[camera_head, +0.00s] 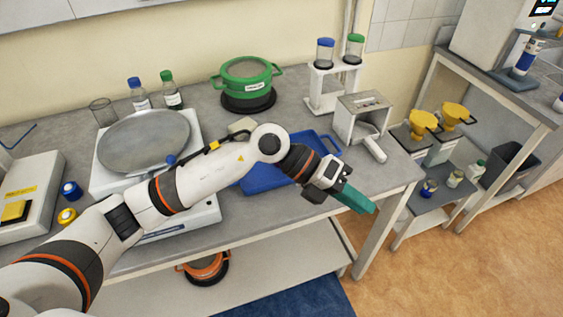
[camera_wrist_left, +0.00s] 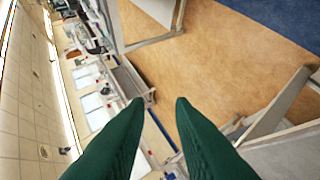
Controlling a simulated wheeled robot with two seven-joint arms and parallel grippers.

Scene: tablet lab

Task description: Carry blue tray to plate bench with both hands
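The blue tray (camera_head: 262,179) lies flat on the grey bench (camera_head: 388,178), near its front edge at the right. My left arm crosses above it and hides part of it; no load shows in the visible part. My right gripper is not in view. I cannot tell which surface is the plate bench.
A white device with a round grey plate (camera_head: 143,139) stands left of the tray. A green pot (camera_head: 245,80) is behind it, and a grey metal device (camera_head: 361,112) is to its right. Another bench (camera_head: 485,82) stands right, with a low shelf (camera_head: 436,197) before it. Open floor (camera_head: 470,275) lies front right.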

